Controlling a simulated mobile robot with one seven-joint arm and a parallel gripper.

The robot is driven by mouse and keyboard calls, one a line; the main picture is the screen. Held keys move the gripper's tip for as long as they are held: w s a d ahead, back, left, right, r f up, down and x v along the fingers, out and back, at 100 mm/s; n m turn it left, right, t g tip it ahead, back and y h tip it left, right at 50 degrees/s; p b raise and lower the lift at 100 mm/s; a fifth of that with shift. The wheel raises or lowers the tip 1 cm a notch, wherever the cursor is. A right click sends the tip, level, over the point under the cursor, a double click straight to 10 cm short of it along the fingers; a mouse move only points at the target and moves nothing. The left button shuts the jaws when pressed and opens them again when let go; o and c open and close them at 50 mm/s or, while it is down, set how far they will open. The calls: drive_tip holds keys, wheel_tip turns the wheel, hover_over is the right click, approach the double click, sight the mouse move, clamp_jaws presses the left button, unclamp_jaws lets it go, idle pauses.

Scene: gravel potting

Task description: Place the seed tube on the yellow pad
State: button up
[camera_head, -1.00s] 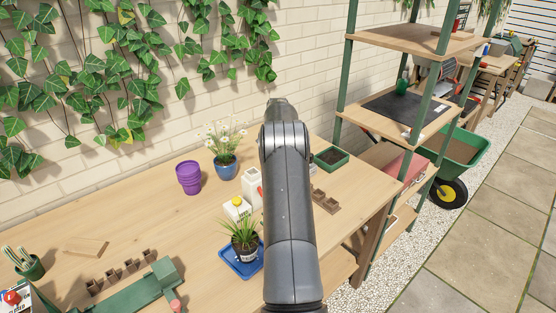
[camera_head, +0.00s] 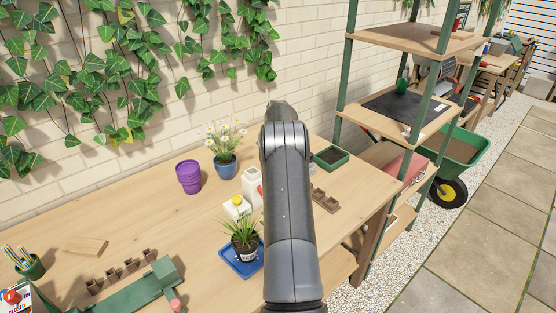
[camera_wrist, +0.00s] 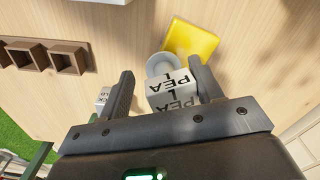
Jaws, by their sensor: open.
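In the wrist view, the seed tube (camera_wrist: 172,90) is white with dark "PEA" lettering and a pale grey round end. It lies between the fingers of my gripper (camera_wrist: 161,68), which is open. A gap shows between the tube and the left finger; the right finger is very close to it, and contact is unclear. The yellow pad (camera_wrist: 195,38) is on the wooden surface just beyond the tube, which overlaps its near-left edge in the picture. I cannot tell whether the tube rests on the pad. In the head view my arm hides the gripper, tube and pad.
Brown seed pots (camera_wrist: 45,56) lie to the left in the wrist view, with a small labelled white item (camera_wrist: 103,97) by the left finger. In the head view, a blue tray (camera_head: 240,262) with a potted plant, a white bottle (camera_head: 252,186) and a green planter (camera_head: 331,158) stand near my arm.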

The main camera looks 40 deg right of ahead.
wheel_tip(320, 180, up, 11)
drive_tip(key=shift+r, duration=0.2)
drive_tip(key=shift+a+r, duration=0.15)
drive_tip(key=shift+r, duration=0.4)
drive_tip(key=s+a+r+n+t, duration=0.1)
drive_tip(key=s+a+r+n, duration=0.2)
drive_tip(key=a+r, duration=0.75)
drive_tip(key=s+a+r+n+t, duration=0.1)
drive_tip(key=s+a+r+n, duration=0.15)
drive_tip(key=a+r, duration=0.75)
drive_tip(key=s+a+f+n+t, duration=0.1)
drive_tip(key=s+a+n+t, duration=0.15)
drive_tip(key=s+a, duration=1.15)
drive_tip(key=s+a+f+n, duration=0.2)
drive_tip(key=s+a+f, duration=0.2)
drive_tip(key=s+a, duration=0.2)
drive_tip(key=s+a+f+n+t, duration=0.1)
drive_tip(key=s+a+f+n, duration=0.2)
drive_tip(key=s+a, duration=0.3)
drive_tip(key=s+f, duration=0.1)
drive_tip(key=s, duration=0.3)
drive_tip(key=shift+n, duration=0.3)
drive_tip(key=shift+a, duration=0.1)
